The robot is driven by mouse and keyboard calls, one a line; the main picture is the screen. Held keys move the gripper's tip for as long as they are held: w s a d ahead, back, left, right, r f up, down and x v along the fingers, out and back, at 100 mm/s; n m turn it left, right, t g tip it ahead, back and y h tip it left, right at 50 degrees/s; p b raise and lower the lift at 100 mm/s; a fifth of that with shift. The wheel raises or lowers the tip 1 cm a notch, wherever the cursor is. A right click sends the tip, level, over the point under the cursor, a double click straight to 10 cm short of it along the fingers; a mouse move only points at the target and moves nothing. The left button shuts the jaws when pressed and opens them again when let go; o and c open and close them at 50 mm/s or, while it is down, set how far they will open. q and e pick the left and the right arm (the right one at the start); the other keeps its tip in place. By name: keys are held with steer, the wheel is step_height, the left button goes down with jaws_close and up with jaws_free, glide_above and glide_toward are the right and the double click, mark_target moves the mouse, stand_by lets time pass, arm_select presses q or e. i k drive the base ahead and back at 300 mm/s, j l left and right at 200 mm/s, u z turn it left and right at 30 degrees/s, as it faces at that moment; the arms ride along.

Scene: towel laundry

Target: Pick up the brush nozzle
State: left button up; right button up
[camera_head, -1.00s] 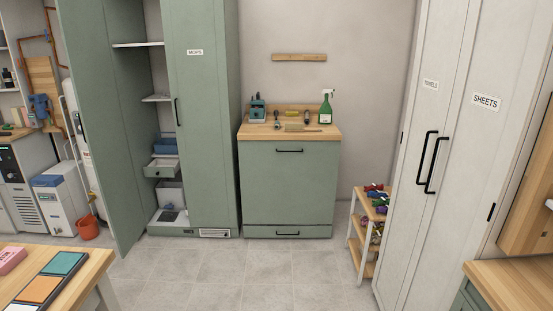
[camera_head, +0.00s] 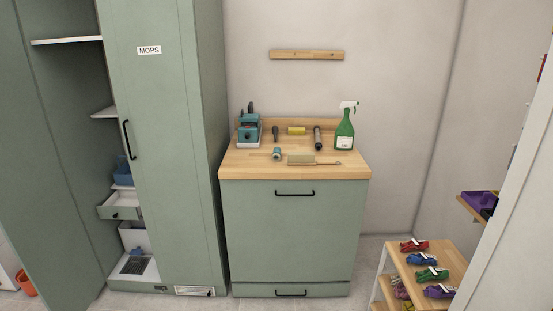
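Several small tools lie on the wooden top of the green cabinet (camera_head: 240,172), ahead of me. They include a dark slim tool (camera_head: 275,132), a dark cylindrical piece (camera_head: 317,137), a small teal-and-grey piece (camera_head: 277,153) and a flat tan block with a thin handle (camera_head: 308,160). At this size I cannot tell which of them is the brush nozzle. Neither of my grippers shows in the head view.
A teal device (camera_head: 248,130), a yellow item (camera_head: 296,130) and a green spray bottle (camera_head: 344,130) share the top. The open mops cupboard (camera_head: 160,180) stands left. A shelf rack with coloured bundles (camera_head: 428,273) stands right. Floor shows between.

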mark_target(276, 153)
steer(key=i+j, duration=0.25)
steer(key=i, duration=0.25)
steer(key=i+j, duration=0.2)
steer(key=i, duration=0.3)
steer(key=i+j+u, duration=0.1)
steer(key=i+j, duration=0.15)
steer(key=i, duration=0.2)
steer(key=i+j, duration=0.2)
steer(key=i, duration=0.3)
steer(key=i+j, duration=0.2)
steer(key=i, duration=0.3)
steer(key=i+j+u, duration=0.1)
steer(key=i, duration=0.4)
steer(key=j, duration=0.1)
